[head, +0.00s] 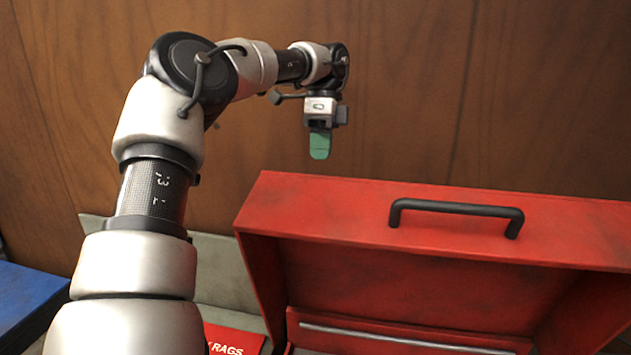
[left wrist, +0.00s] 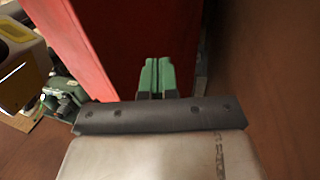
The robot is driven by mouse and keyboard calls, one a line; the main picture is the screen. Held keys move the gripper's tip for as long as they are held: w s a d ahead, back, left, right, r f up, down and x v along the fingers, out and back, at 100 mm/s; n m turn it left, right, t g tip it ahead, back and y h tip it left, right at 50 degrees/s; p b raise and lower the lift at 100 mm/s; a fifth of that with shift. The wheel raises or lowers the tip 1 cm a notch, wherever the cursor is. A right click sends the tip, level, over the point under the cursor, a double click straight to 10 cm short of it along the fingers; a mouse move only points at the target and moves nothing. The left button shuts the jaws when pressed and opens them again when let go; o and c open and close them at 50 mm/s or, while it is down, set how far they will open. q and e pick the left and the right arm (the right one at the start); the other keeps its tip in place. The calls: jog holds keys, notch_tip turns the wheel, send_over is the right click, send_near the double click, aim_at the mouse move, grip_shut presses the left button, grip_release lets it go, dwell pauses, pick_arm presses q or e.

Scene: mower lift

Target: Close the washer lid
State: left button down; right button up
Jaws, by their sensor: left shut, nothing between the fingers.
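The washer is a red box whose red lid (head: 330,212) stands raised in the head view, with a black bar handle (head: 455,212) on its face. The opening below the lid shows a dark inside and a light metal rod. My left gripper (head: 320,146) has green fingers, is shut and empty, and hangs above and behind the lid's left corner, apart from it. In the left wrist view the shut green fingers (left wrist: 157,77) point down beside a red panel (left wrist: 105,40). My right gripper is not in view.
A brown wooden wall (head: 480,80) stands behind. A blue box (head: 28,300) is at the far left. A red rags label (head: 232,340) shows low beside the washer. In the left wrist view, yellow and green items (left wrist: 62,95) lie at the left.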

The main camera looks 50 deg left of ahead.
aim_at(314, 182)
pick_arm(q)
jog(key=s+f+p, duration=0.1)
jog(key=s+d+f+p, duration=0.1)
jog(key=f, duration=0.1)
jog(key=s+d+f, duration=0.1)
jog(key=shift+s+d+f+p, duration=0.15)
jog(key=shift+p, duration=0.25)
jog(key=shift+s+d+f, duration=0.2)
jog(key=shift+s+d, duration=0.15)
jog(key=shift+s, duration=0.15)
jog(key=shift+f, duration=0.1)
